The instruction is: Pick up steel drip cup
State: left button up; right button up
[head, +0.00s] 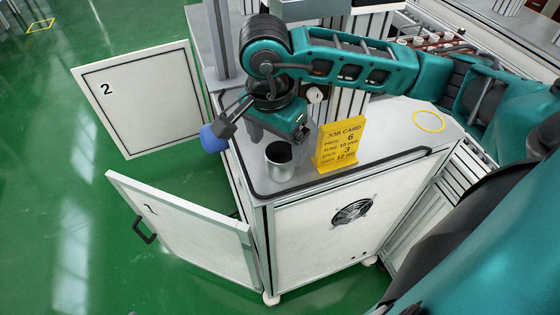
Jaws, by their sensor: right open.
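The steel drip cup (280,161) is a small, upright, open-topped metal cup with a dark inside. It stands on the grey cabinet top near the front left corner. My right gripper (222,128) hangs above the left edge of the cabinet, up and left of the cup. It is open, with a blue fingertip showing. The other fingertip is not clearly seen, as the teal wrist covers part of the gripper. The gripper appears apart from the cup. My left gripper is not in view.
A yellow job card (339,145) stands just right of the cup. A yellow ring (429,121) is marked on the right of the top. Cabinet door 1 (185,232) and door 2 (143,98) stand open. A grey post (219,40) rises behind.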

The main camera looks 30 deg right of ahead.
aim_at(281, 159)
jog(key=shift+s+d+f, duration=0.1)
jog(key=shift+d+f, duration=0.1)
jog(key=shift+f, duration=1.2)
jog(key=shift+d+f, duration=0.15)
jog(key=shift+f, duration=1.2)
jog(key=shift+c, duration=0.4)
jog(key=shift+c, duration=1.4)
jog(key=c, duration=0.7)
jog(key=shift+r, duration=0.15)
